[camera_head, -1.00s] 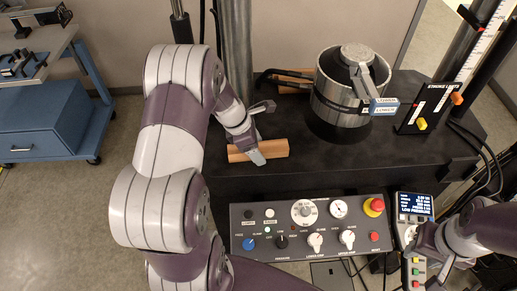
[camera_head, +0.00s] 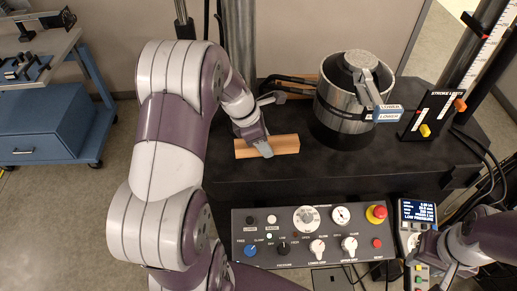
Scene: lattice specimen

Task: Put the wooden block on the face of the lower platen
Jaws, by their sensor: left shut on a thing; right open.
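The wooden block (camera_head: 286,145) is a light orange-brown bar at the left front of the black machine table. My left gripper (camera_head: 264,149) comes down from behind and is shut on the middle of the block. I cannot tell whether the block is clear of the table. To its right stands a steel cylinder with LOWER tags (camera_head: 342,103), which appears to be the lower platen unit. A round grey top and a bracket show on it, partly hiding its face. My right gripper (camera_head: 436,262) is open at the lower right, beside a handset.
Another wooden piece (camera_head: 303,85) lies behind, left of the cylinder, near black hoses (camera_head: 272,80). A control panel (camera_head: 309,232) with knobs fronts the table (camera_head: 225,172). A stroke limits plate (camera_head: 428,116) and a handset (camera_head: 416,213) stand to the right.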

